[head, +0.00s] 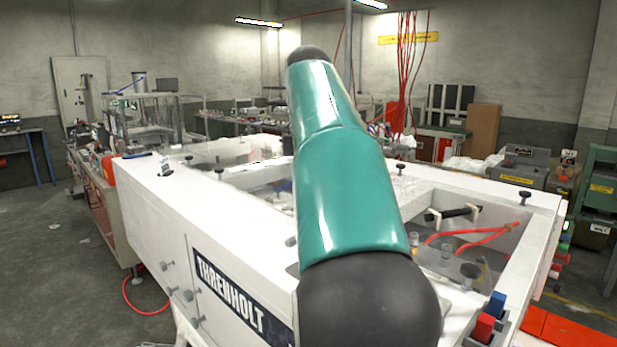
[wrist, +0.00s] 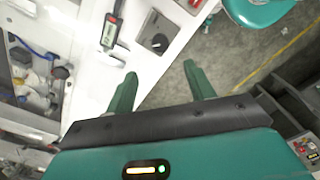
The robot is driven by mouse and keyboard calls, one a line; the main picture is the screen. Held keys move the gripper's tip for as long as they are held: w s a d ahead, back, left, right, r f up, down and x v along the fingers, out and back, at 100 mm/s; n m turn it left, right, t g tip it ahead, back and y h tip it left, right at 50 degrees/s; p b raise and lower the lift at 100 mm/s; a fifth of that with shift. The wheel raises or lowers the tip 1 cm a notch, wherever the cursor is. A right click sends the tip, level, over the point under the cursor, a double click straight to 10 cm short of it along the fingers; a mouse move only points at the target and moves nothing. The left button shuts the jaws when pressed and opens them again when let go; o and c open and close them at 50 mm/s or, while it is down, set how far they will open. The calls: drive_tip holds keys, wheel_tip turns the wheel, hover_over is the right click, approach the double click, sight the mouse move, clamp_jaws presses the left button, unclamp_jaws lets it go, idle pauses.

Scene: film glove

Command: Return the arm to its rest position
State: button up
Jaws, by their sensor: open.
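My arm, in teal and black, rises through the middle of the head view and reaches forward over a white machine (head: 240,215) lettered THRENHOLT. My gripper is not visible in the head view. In the wrist view my gripper (wrist: 160,85) shows two green fingers spread wide apart, with nothing between them. Beyond the fingertips are a white machine edge and, to the right, grey floor (wrist: 225,55).
The machine's open bays hold red hoses (head: 480,235) and a black cylinder. Red and blue blocks (head: 485,325) sit at its near right corner. The wrist view shows a small display device (wrist: 110,32) on the white surface. Open floor (head: 50,260) lies to the left.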

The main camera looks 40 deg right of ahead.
drive_tip(key=shift+r, duration=0.9)
drive_tip(key=s+a+f+m+t, duration=0.2)
drive_tip(key=s+a+f+m, duration=0.1)
drive_tip(key=a+f, duration=0.6)
drive_tip(key=s+a+f+m+t, duration=0.1)
drive_tip(key=s+a+f+m, duration=0.2)
drive_tip(key=a+f, duration=0.5)
drive_tip(key=s+a+f+m+t, duration=0.2)
drive_tip(key=s+a+f+m, duration=0.1)
drive_tip(key=a+f, duration=0.6)
drive_tip(key=shift+s+a+f+m+t, duration=0.3)
drive_tip(key=shift+s+a, duration=0.3)
drive_tip(key=shift+s, duration=0.2)
